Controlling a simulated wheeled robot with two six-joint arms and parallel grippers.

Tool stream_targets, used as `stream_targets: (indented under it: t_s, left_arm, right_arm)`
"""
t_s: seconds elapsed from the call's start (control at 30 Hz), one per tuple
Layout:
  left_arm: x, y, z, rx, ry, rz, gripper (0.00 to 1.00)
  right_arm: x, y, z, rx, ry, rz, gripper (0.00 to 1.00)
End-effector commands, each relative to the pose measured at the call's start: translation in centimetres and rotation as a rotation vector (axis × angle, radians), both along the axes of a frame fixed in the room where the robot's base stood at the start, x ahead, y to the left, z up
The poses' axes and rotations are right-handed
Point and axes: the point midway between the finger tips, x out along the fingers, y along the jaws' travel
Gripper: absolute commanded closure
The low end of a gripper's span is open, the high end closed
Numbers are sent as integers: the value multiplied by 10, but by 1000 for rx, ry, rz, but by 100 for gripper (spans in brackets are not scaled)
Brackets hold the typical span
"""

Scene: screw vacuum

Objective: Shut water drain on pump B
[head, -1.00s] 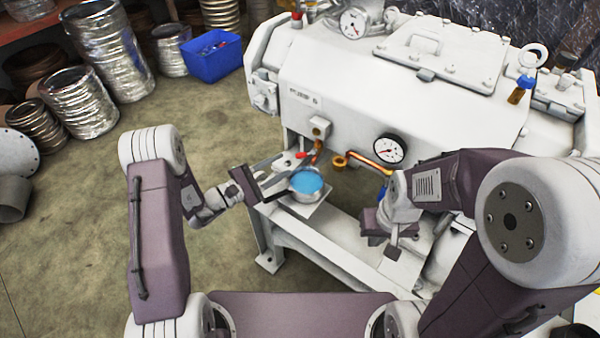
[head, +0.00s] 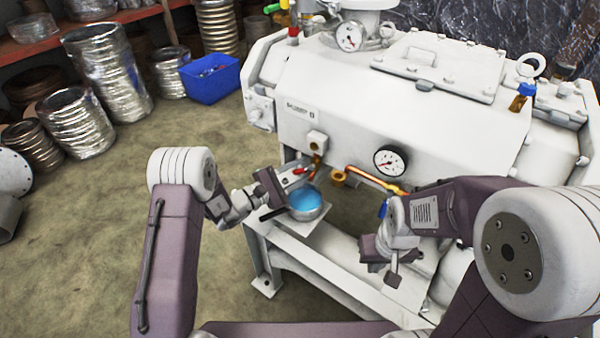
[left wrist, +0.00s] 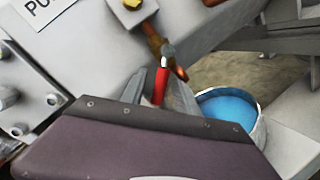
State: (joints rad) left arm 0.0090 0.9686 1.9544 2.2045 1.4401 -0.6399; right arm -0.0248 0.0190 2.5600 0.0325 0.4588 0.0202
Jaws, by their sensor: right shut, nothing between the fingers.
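The white pump (head: 400,125) carries a name plate (head: 300,108) that looks like "PUMP B". Below the plate, a copper drain pipe (head: 317,165) comes out with a red valve lever (head: 300,171). In the left wrist view the red lever (left wrist: 160,86) hangs down from the pipe (left wrist: 160,45). My left gripper (head: 294,187) is open at the lever, with one finger seen on each side of it; I cannot tell whether they touch it. A metal pot with blue liquid (head: 306,203) stands beside and below the fingers. My right gripper (head: 393,268) is shut and empty.
A ledge (head: 262,222) of the pump's frame bears the pot. A copper pipe (head: 365,180) and a pressure gauge (head: 390,161) are right of the valve. A blue bin (head: 210,80) and metal ducts stand at the back left.

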Motion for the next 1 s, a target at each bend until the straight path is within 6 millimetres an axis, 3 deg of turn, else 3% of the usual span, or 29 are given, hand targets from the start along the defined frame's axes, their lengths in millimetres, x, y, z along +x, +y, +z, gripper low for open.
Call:
stream_targets:
  t_s: [0.07,0.2,1.0]
  left_arm:
    - [0,0,0,0,0,0,63]
    - [0,0,0,0,0,0,99]
    - [-1,0,0,0,1,-1,100]
  right_arm:
    - [0,0,0,0,0,0,100]
    - [0,0,0,0,0,0,100]
    - [0,0,0,0,0,0,100]
